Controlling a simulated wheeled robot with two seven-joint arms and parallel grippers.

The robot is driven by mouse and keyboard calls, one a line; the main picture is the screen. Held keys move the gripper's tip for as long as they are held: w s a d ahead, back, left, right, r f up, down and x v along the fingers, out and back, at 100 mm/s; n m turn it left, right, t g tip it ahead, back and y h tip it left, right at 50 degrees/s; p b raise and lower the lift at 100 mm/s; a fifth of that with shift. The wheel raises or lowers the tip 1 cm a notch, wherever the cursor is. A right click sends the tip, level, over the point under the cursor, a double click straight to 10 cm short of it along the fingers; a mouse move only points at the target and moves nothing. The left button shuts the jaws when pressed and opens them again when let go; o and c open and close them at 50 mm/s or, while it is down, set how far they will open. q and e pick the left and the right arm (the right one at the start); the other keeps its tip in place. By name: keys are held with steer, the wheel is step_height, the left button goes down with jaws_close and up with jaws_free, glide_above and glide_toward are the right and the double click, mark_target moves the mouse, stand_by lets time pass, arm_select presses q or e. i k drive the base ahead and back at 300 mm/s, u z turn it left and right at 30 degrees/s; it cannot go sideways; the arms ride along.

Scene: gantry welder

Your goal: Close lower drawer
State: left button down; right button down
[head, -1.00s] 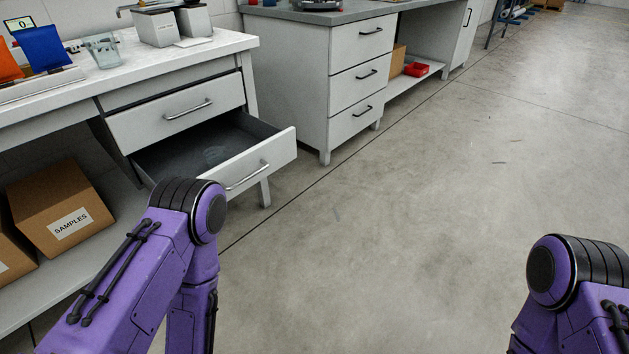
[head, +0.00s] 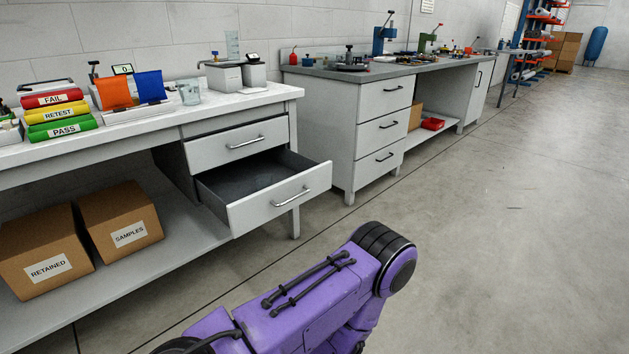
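The lower drawer (head: 281,199) of the white bench is pulled well out, with its grey inside showing empty where I can see it. It has a silver bar handle (head: 291,196) on its front. The upper drawer (head: 237,145) above it is shut. A purple arm of mine reaches up from the bottom of the head view, in front of the bench and apart from the drawer. Neither gripper shows in the view.
The white bench top (head: 264,97) carries binders, cloths and a cup. Boxes marked RETAINED (head: 45,262) and SAMPLES (head: 121,222) sit on its lower shelf. A second drawer cabinet (head: 329,122) stands to the right. The concrete floor (head: 500,240) at right is clear.

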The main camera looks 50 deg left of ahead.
mark_target(228, 190)
steer(key=z, duration=0.05)
steer(key=i, duration=1.15)
steer(key=u, duration=0.8)
steer(key=i, duration=0.8)
steer(key=u, duration=0.85)
